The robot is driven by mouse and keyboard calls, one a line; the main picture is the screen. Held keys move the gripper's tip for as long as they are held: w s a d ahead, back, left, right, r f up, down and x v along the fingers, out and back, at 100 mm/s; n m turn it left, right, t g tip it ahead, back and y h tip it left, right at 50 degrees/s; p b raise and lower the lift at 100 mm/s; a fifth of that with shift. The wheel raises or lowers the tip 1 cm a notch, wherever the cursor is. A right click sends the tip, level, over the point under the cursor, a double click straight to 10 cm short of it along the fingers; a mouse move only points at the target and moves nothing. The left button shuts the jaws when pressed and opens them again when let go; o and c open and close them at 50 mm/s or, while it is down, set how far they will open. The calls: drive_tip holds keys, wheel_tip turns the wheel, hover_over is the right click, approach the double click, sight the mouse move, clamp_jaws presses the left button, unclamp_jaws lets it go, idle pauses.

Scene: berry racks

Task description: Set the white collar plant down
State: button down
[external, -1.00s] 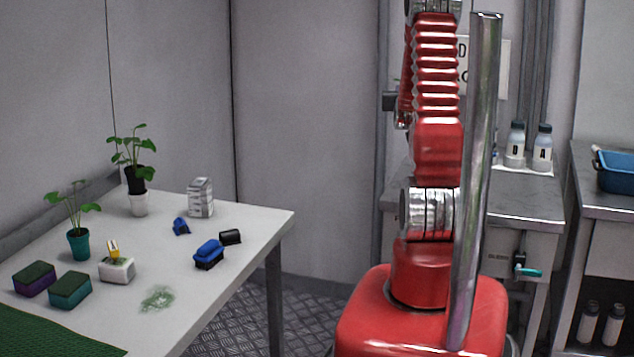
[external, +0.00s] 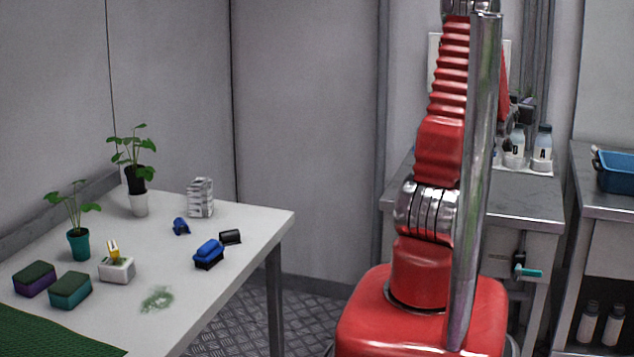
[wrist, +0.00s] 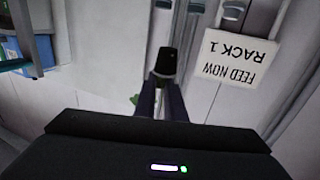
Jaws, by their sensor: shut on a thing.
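In the wrist view, which shows the room upside down, my gripper (wrist: 161,98) is shut on a plant in a black pot (wrist: 166,62). A pale part shows between the fingers, probably its white collar. Only a scrap of green leaf (wrist: 134,99) shows beside the fingers; the rest is hidden by my gripper's body. In the external view my arm rises on the right, and its metal post covers much of it. Dark parts near the bottles there are too small to tell apart, so I cannot make out the gripper in that view.
Bottles (external: 542,150) stand on a metal bench (external: 525,200) behind my arm. A blue bin (external: 615,172) is at the far right.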

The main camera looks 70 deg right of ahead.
drive_tip(key=s+a+m+g, duration=0.1)
drive_tip(key=s+g, duration=0.1)
drive_tip(key=s, duration=0.4)
wheel_tip(320, 180, down, 14)
drive_tip(key=shift+w+t, duration=0.35)
drive_tip(key=shift+t, duration=0.05)
drive_tip(key=shift+a+f, duration=0.1)
drive_tip(key=shift+s+a+r+y, duration=0.1)
drive_tip(key=shift+r+y, duration=0.2)
drive_tip(key=shift+r, duration=0.25)
drive_tip(key=shift+f, duration=0.1)
drive_tip(key=shift+f, duration=2.85)
